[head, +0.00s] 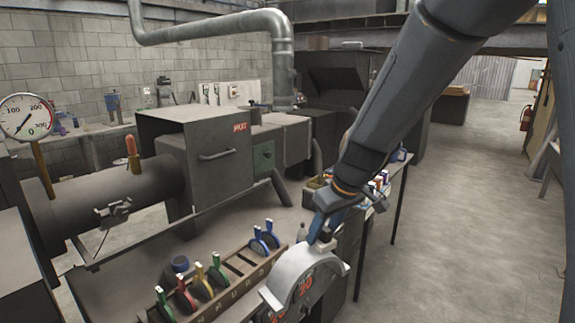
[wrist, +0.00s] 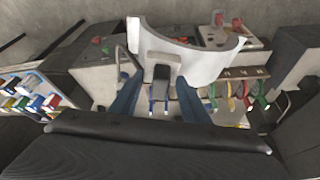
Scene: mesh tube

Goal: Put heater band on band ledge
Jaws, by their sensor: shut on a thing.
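The heater band is a pale grey half-ring (head: 296,266) at the bottom centre of the head view, arched with its opening downward. My gripper (head: 324,238) is shut on its upper part. In the wrist view the band (wrist: 212,62) curves across the top centre, beyond the blue fingers of my gripper (wrist: 160,92). The band hangs in front of a dark panel with dials, near the bench's front edge. I cannot tell for sure which surface is the band ledge.
A lettered rack (head: 222,275) with several coloured clamps stands left of the band. A grey barrel (head: 110,195) with a gauge (head: 27,117) leads into a hooded box (head: 200,160). A side table of small coloured items (head: 380,180) stands behind my gripper. The floor at right is clear.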

